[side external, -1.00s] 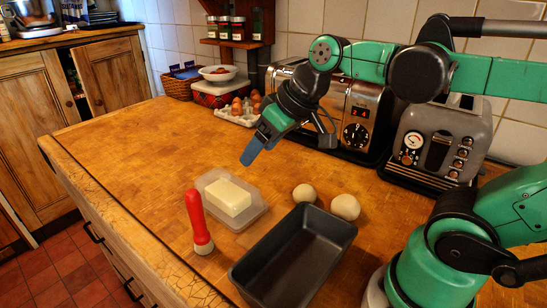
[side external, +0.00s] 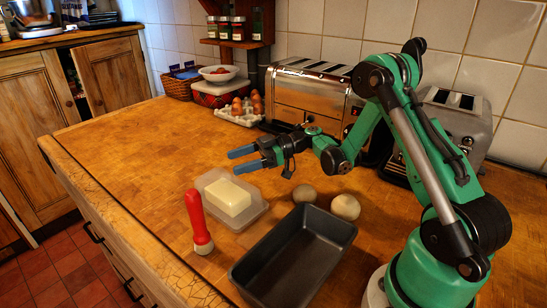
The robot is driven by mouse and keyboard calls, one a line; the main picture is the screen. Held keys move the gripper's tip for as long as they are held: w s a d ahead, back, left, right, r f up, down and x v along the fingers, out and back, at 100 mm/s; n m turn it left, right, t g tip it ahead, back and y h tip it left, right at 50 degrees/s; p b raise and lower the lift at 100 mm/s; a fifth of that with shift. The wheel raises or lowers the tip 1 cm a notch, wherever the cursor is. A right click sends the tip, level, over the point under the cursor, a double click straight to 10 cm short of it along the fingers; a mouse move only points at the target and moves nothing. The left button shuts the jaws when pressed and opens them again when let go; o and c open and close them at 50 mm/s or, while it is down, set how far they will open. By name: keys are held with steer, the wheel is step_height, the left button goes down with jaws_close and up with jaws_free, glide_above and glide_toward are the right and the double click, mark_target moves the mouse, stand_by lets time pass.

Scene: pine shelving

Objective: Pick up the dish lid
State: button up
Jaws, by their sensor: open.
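A shallow, translucent grey butter dish (side external: 243,218) with a pale block of butter (side external: 228,197) stands on the wooden worktop, left of the dark loaf tin. I cannot make out a separate lid; whether a clear cover sits over the butter is unclear. My gripper (side external: 233,161) has blue fingers pointing left, level and spread apart with nothing between them. It appears in the air above and behind the dish, not touching it.
A red-handled brush (side external: 195,215) stands just left of the dish. The dark loaf tin (side external: 260,262) and two round dough-like balls (side external: 345,207) are to the right. Toasters (side external: 310,95), eggs (side external: 240,108) and a basket (side external: 180,85) line the back. The worktop's left part is clear.

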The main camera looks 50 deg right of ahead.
mark_target(218, 186)
step_height(218, 186, down, 2)
steer(key=shift+f, duration=0.25)
steer(key=shift+w+a+f, duration=0.1)
steer(key=shift+a+f, duration=0.05)
steer(key=shift+f, duration=0.05)
steer(key=shift+x, duration=2.65)
steer(key=shift+r, duration=0.1)
jaws_close()
